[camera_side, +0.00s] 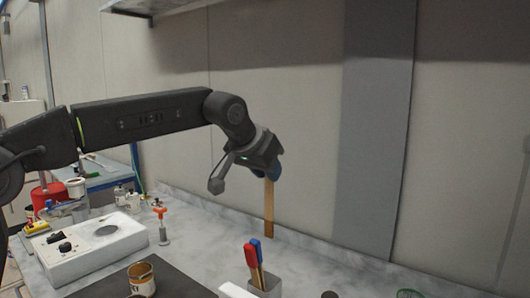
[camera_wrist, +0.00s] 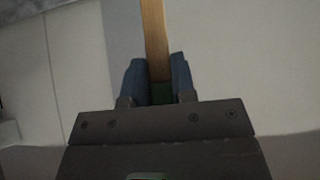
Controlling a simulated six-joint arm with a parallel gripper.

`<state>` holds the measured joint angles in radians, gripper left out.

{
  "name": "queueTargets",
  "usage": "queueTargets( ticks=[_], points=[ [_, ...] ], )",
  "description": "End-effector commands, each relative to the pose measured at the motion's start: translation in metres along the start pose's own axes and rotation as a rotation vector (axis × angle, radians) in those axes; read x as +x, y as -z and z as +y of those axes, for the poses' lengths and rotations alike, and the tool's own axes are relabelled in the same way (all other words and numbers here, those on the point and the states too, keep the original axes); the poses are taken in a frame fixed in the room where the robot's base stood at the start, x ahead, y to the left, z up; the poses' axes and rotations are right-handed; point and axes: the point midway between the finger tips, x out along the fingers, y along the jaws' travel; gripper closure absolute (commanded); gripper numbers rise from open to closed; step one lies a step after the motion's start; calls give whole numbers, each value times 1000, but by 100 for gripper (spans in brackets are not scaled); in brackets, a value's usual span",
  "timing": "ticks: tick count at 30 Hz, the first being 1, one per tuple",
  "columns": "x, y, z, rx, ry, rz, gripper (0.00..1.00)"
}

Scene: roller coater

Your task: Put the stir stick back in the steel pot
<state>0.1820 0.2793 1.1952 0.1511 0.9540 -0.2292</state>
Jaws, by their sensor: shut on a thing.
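My gripper (camera_side: 274,170) is shut on the wooden stir stick (camera_side: 269,210), which hangs nearly upright below the fingers in the side view. In the wrist view the stick (camera_wrist: 154,35) runs up between the two blue fingers of my gripper (camera_wrist: 158,78), with a green part of it near the grip. A grey, steel-looking pot (camera_side: 268,287) stands at the lower middle of the side view, holding red- and blue-topped sticks or pens. The held stick is apart from the pot and shows higher in the picture. The pot is not recognisable in the wrist view.
A white device with black knobs (camera_side: 88,250) stands at the left on the bench. A small orange-topped item (camera_side: 161,226) is beside it. An open tin (camera_side: 142,279) with brown stains stands on a dark mat (camera_side: 185,280). The wall rises behind the bench.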

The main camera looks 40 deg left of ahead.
Motion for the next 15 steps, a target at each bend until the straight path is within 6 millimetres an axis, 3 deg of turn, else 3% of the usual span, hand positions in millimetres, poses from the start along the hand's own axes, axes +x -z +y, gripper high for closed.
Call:
queueTargets(
  ticks=[7,15],
  points=[
    [34,-30,0,1,1,-1,100],
    [41,-37,0,0,0,3,100]
  ],
)
